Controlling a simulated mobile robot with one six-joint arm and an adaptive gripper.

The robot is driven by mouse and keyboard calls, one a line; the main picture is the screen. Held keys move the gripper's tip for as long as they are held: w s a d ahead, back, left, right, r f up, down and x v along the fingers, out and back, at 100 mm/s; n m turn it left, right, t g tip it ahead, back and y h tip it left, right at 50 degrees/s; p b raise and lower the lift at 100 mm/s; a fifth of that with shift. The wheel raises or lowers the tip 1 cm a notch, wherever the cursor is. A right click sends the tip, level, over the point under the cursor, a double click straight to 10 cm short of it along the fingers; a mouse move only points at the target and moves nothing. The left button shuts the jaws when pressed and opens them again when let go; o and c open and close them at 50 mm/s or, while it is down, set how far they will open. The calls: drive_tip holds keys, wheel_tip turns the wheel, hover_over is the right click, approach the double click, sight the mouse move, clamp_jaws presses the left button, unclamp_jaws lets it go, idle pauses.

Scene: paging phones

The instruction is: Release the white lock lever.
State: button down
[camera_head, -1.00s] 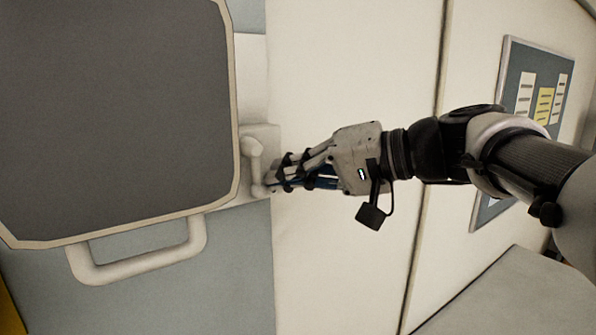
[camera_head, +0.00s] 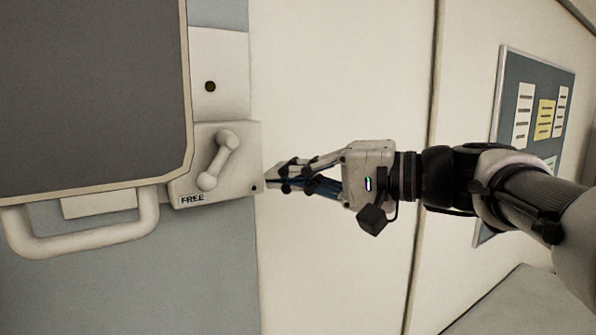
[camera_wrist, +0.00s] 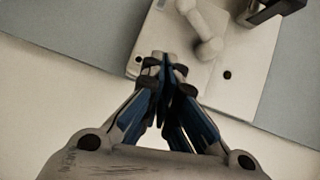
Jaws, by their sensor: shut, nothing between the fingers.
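The white lock lever (camera_head: 218,161) is mounted on a pale square plate beside the grey panel in the head view. It tilts, with its upper end to the right and its lower end to the left, near a label reading "FREE" (camera_head: 192,199). My gripper (camera_head: 270,184) is shut and empty, its fingertips just right of the plate's edge and apart from the lever. In the wrist view the lever (camera_wrist: 203,32) shows beyond and right of my fingertips (camera_wrist: 165,60), which overlap the plate in the picture; contact there cannot be told.
A dark grey panel (camera_head: 90,90) with a pale rim fills the left. A pale loop handle (camera_head: 85,243) hangs below it. A notice board (camera_head: 535,115) hangs on the right wall. Bare cream wall (camera_head: 335,80) lies around my gripper.

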drive_tip(key=f+v, duration=0.1)
drive_tip(key=v, duration=0.8)
drive_tip(key=s+a+f+g+h+b, duration=0.1)
drive_tip(key=s+a+f+h+b, duration=0.3)
drive_tip(key=f, duration=0.7)
drive_tip(key=s+d+f+g+h+b, duration=0.1)
drive_tip(key=s+f+h+b, duration=0.3)
drive_tip(key=f, duration=0.7)
drive_tip(key=s+d+f+n+h+b, duration=0.1)
drive_tip(key=s+d+f+h, duration=0.3)
drive_tip(key=f, duration=0.7)
drive_tip(key=s+d+f+n+h+b, duration=0.1)
drive_tip(key=s+d+f+h+b, duration=0.2)
drive_tip(key=s+d+f, duration=0.3)
wheel_tip(320, 180, down, 6)
drive_tip(key=shift+s+d+r+n+h, duration=0.25)
drive_tip(key=shift+s+d+n+h, duration=0.15)
drive_tip(key=shift+s, duration=0.65)
